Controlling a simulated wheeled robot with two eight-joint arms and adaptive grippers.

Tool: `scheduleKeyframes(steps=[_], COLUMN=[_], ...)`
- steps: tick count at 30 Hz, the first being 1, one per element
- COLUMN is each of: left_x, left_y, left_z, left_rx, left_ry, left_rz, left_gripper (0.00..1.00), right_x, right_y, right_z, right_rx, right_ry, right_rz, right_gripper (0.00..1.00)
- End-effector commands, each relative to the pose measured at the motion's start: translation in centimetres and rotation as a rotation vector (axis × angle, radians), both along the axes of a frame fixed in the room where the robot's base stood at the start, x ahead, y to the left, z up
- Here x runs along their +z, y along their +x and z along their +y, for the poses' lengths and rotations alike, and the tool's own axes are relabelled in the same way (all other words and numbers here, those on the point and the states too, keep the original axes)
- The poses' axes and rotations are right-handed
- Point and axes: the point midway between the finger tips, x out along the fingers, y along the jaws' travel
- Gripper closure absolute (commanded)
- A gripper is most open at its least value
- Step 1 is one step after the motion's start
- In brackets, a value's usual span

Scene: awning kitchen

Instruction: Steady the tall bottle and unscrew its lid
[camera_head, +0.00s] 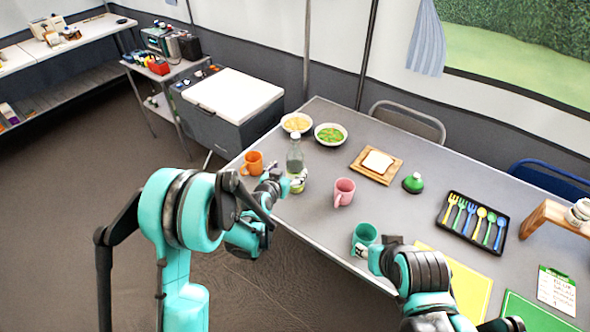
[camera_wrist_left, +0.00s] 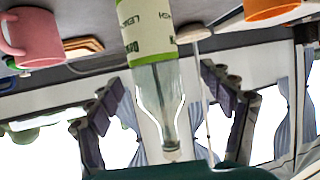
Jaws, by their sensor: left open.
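The tall clear bottle (camera_head: 294,158) with a green and white label stands upright near the table's front left edge. Its small pale lid (camera_head: 294,137) is on top. In the left wrist view the bottle (camera_wrist_left: 160,95) appears upside down, with its lid (camera_wrist_left: 171,151) at the lower end. My left gripper (camera_head: 282,182) is open beside the bottle's lower part, at label height; whether it touches is unclear. My right gripper (camera_head: 364,252) is low at the table's front edge by the teal mug (camera_head: 365,234), away from the bottle; its jaws are not clear.
An orange mug (camera_head: 252,163) stands left of the bottle and a pink mug (camera_head: 344,191) right of it. Two bowls (camera_head: 331,134) are behind. A bread board (camera_head: 376,166), a green-topped item (camera_head: 413,183) and a cutlery tray (camera_head: 473,226) lie further right.

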Motion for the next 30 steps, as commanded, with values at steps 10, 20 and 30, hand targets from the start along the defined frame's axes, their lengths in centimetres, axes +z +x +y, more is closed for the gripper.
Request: scheduleKeyframes(steps=[10, 20, 30], left_x=[-2.2, -2.1, -2.1], left_y=[3.8, 4.1, 4.1], left_z=[-2.0, -2.0, -2.0], left_rx=[0.000, 0.000, 0.000], left_ry=[0.001, 0.000, 0.000], left_rz=[0.000, 0.001, 0.000], left_gripper=[0.20, 0.35, 0.82], right_x=[-2.3, -2.2, -2.2], right_y=[0.0, 0.0, 0.0], right_z=[0.0, 0.0, 0.0], right_rx=[0.000, 0.000, 0.000], right_ry=[0.000, 0.000, 0.000], right_rz=[0.000, 0.000, 0.000], right_gripper=[0.60, 0.60, 0.60])
